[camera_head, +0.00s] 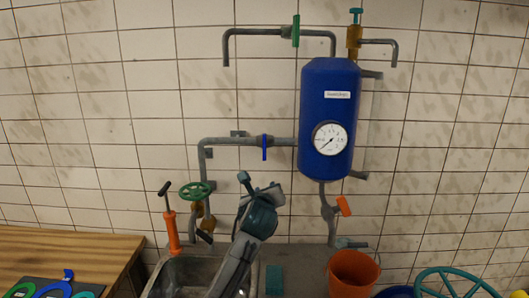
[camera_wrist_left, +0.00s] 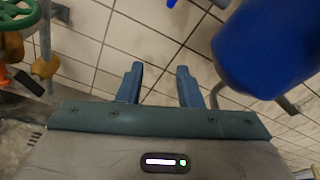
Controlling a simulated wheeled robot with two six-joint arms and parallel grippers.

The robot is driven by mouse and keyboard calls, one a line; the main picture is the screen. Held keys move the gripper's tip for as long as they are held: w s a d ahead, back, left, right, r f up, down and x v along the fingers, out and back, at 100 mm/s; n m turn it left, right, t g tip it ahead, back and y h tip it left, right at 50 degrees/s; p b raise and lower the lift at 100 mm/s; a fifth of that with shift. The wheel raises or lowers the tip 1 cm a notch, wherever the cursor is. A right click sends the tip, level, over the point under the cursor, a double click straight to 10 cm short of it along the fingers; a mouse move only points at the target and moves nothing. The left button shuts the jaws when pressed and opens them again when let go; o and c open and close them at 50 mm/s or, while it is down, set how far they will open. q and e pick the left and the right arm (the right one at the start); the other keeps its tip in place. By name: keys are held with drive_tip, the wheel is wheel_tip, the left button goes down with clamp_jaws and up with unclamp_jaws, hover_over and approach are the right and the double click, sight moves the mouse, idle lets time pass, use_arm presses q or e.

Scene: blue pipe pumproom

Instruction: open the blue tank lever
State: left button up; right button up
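The blue lever (camera_head: 264,147) sits on the horizontal grey pipe left of the blue tank (camera_head: 328,92). It points down, across the pipe. A small blue piece at the top edge of the left wrist view (camera_wrist_left: 171,3) may be this lever. The tank also fills the upper right of that view (camera_wrist_left: 265,50). My left gripper (camera_head: 259,185) is below the lever and left of the tank's lower end, apart from both. In the left wrist view its two fingers (camera_wrist_left: 160,82) are spread with nothing between them. My right gripper is not in view.
An orange lever (camera_head: 343,206) hangs below the tank. A sink (camera_head: 180,275) and an orange bucket (camera_head: 352,272) are below. A wooden counter (camera_head: 80,252) is at lower left.

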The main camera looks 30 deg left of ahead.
sight(264, 140)
use_arm(q)
drive_tip(key=w+a+r+m+t+y, duration=0.1)
drive_tip(key=w+a+r+m+y, duration=0.2)
drive_tip(key=r, duration=0.7)
drive_tip(key=shift+m+h, duration=0.5)
drive_tip(key=shift+h, duration=0.1)
drive_tip(key=p+x, duration=0.1)
drive_tip(key=x, duration=0.2)
drive_tip(key=p+x, duration=0.2)
drive_tip(key=x, duration=0.1)
drive_tip(key=p+x, duration=0.1)
drive_tip(key=x, duration=0.2)
drive_tip(key=shift+w+d+r, duration=0.1)
drive_tip(key=shift+w+r, duration=0.05)
drive_tip(key=shift+w, duration=0.3)
drive_tip(key=shift+w+a+p, duration=0.25)
drive_tip(key=shift+w+p, duration=0.05)
drive_tip(key=shift+w, duration=0.1)
clamp_jaws()
